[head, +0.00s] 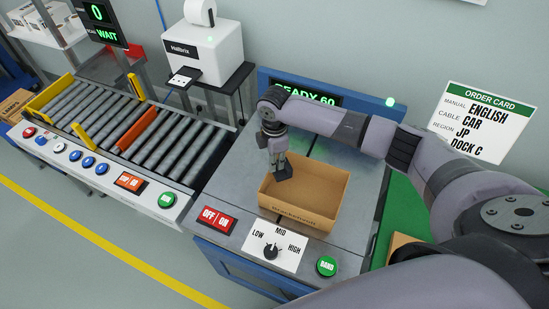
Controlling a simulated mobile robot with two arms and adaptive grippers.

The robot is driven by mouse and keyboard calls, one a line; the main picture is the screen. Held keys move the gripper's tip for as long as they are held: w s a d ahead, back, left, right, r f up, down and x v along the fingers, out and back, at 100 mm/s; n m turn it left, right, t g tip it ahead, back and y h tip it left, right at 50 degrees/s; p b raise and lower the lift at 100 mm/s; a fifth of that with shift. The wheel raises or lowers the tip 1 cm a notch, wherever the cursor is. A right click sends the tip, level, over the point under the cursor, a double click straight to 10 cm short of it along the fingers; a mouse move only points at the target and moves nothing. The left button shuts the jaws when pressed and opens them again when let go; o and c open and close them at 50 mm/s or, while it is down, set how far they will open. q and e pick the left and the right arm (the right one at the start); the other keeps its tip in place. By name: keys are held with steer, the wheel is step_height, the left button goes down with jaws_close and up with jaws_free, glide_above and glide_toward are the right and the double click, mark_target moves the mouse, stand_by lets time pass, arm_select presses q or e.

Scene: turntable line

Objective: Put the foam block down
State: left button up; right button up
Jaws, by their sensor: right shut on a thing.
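My right gripper (279,163) points down over the left part of an open cardboard box (303,219) on the grey worktop. It is shut on a small dark block (285,174), which I take to be the foam block. The block is inside the outline of the box, near its left and back walls. I cannot tell whether it touches the box floor. The fingers hide part of it. The rest of the box floor that shows is bare. My left gripper is not in view.
A roller conveyor (177,155) with an orange bar (143,132) lies to the left. A white label printer (203,53) stands behind. A panel with a dial (271,251) and a green button (326,266) sit in front. An order card (481,125) hangs at right.

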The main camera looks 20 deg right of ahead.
steer(key=o, duration=0.7)
steer(key=shift+o, duration=0.2)
step_height(320, 180, up, 13)
steer(key=b, duration=0.2)
steer(key=shift+r+b, duration=0.15)
steer(key=shift+b, duration=0.15)
